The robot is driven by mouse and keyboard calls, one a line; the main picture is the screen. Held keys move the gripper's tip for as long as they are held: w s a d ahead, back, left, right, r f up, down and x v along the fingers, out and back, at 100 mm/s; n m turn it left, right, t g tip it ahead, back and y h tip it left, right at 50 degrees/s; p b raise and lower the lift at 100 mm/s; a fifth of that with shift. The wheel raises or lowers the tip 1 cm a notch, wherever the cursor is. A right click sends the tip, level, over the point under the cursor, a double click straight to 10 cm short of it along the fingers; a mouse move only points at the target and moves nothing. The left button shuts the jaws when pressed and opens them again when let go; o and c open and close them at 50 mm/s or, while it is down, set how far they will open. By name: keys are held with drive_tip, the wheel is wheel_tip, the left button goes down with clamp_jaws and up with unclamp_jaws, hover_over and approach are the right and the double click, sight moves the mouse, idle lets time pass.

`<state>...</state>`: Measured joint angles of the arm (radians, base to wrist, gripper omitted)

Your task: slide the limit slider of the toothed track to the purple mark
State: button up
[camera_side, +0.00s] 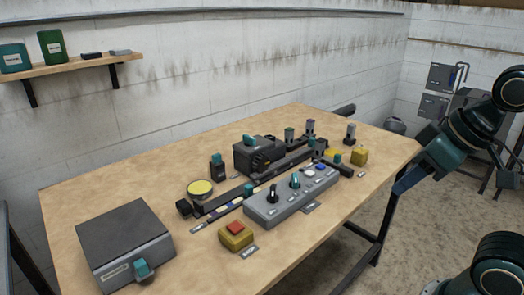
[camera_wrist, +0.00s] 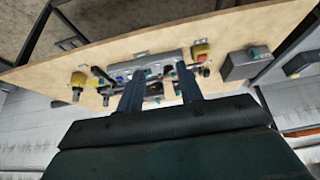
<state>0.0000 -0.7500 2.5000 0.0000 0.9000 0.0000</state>
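A long dark track (camera_side: 222,199) runs diagonally across the middle of the table in the side view. A small teal piece (camera_side: 249,189) sits on it and looks like the limit slider, but it is too small to be sure. A strip with coloured marks (camera_side: 224,214) lies along the track's near side; I cannot clearly pick out the purple mark. My gripper (camera_side: 402,184) is beyond the table's right edge, away from the track. In the wrist view my gripper (camera_wrist: 160,92) has its two fingers apart with nothing between them, and they partly cover the distant panel.
A grey control box (camera_side: 290,200) with knobs and buttons stands in front of the track. A dark machine block (camera_side: 257,153) stands behind it. A yellow box with a red button (camera_side: 236,236), a yellow disc (camera_side: 200,188) and a large grey box (camera_side: 124,245) are nearby.

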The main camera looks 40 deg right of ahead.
drive_tip(key=shift+o, duration=0.6)
drive_tip(key=w+r+g, duration=0.1)
drive_tip(key=w+r, duration=0.4)
drive_tip(key=w, duration=0.6)
drive_tip(key=g, duration=0.5)
hover_over(248, 186)
wheel_tip(248, 186, down, 15)
drive_tip(key=shift+f, duration=0.15)
wheel_tip(248, 186, down, 14)
drive_tip(key=shift+r, duration=0.1)
